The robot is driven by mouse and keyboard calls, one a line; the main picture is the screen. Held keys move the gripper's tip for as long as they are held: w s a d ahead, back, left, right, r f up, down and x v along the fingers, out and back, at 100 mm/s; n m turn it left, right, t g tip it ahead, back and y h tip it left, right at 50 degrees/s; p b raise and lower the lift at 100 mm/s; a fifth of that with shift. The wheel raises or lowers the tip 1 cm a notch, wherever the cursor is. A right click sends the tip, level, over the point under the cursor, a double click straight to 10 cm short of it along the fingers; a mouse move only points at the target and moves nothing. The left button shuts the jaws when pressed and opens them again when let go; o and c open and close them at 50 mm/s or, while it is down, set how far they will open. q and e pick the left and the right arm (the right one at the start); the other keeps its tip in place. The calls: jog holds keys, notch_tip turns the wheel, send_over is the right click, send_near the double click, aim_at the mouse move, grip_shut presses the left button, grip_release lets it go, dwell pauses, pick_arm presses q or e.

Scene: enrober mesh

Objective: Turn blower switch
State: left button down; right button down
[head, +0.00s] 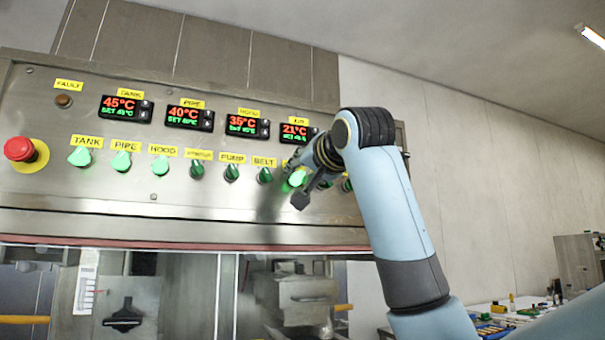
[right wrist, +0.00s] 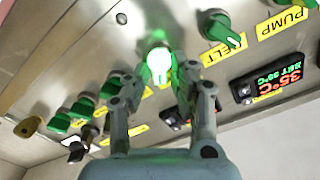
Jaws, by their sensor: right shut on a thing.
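A row of green rotary switches runs along the steel panel (head: 120,205). Just right of the BELT switch (head: 264,176) is a brightly lit green switch (head: 297,177); its label is mostly hidden by my gripper, so I cannot read whether it says blower. My right gripper (head: 303,183) is at this switch, with its fingers on either side. In the right wrist view, the glowing switch (right wrist: 159,60) sits between the fingertips of the right gripper (right wrist: 157,76), which is shut on it. My left gripper is not in view.
A red emergency button (head: 19,149) is at the panel's left. Temperature displays (head: 126,109) sit above the switches. In the right wrist view, several other switches (right wrist: 82,106) are close beside the fingers. A table with small items (head: 495,318) stands at lower right.

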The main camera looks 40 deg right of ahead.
jog(key=c, duration=1.4)
grip_release()
jog(key=shift+o, duration=0.2)
jog(key=shift+s, duration=0.1)
jog(key=v, duration=1.1)
jog(key=shift+s+a, duration=0.2)
jog(key=shift+s, duration=0.15)
